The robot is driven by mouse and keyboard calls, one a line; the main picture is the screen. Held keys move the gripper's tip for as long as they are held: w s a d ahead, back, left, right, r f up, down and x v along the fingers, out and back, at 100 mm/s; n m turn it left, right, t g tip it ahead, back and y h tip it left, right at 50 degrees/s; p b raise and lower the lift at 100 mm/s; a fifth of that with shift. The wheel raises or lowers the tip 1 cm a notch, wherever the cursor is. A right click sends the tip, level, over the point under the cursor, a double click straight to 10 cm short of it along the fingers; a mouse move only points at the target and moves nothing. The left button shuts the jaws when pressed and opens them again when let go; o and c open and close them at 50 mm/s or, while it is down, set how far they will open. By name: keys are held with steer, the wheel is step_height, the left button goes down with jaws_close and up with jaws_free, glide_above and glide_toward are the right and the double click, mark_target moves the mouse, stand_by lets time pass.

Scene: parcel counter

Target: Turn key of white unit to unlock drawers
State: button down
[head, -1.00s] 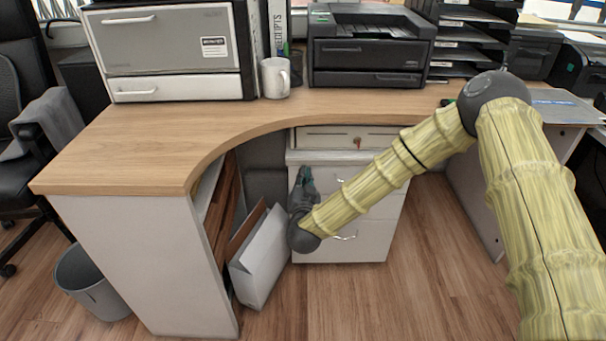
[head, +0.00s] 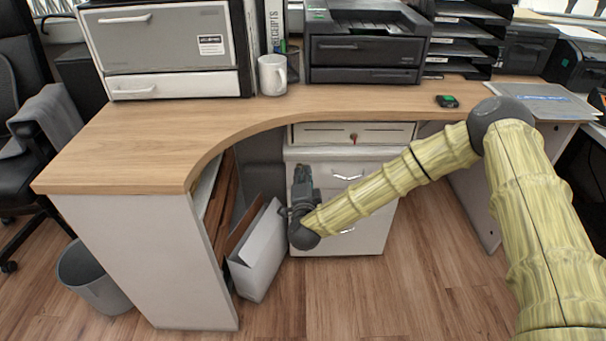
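The white drawer unit (head: 372,240) stands under the wooden desk, with several drawers and silver handles. Its top drawer front (head: 325,133) carries a small reddish key (head: 353,138) in a lock, just under the desk edge. My gripper (head: 301,176) is in front of the unit's left side, pointing up, below and left of the key and apart from it. My forearm crosses the lower drawers and hides part of them. The fingers are small and dark, and I cannot tell whether they are open or shut.
The curved desk (head: 150,150) overhangs the unit. A white box file (head: 258,252) leans left of the unit, and a grey bin (head: 92,278) stands at far left. A mug (head: 272,75) and printer (head: 366,45) stand on the desk. Floor in front is clear.

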steer(key=shift+d+f+m, duration=0.1)
steer(key=shift+f+m, duration=0.05)
steer(key=shift+m, duration=0.95)
steer(key=c, duration=1.7)
jaws_free()
steer(key=s, duration=1.2)
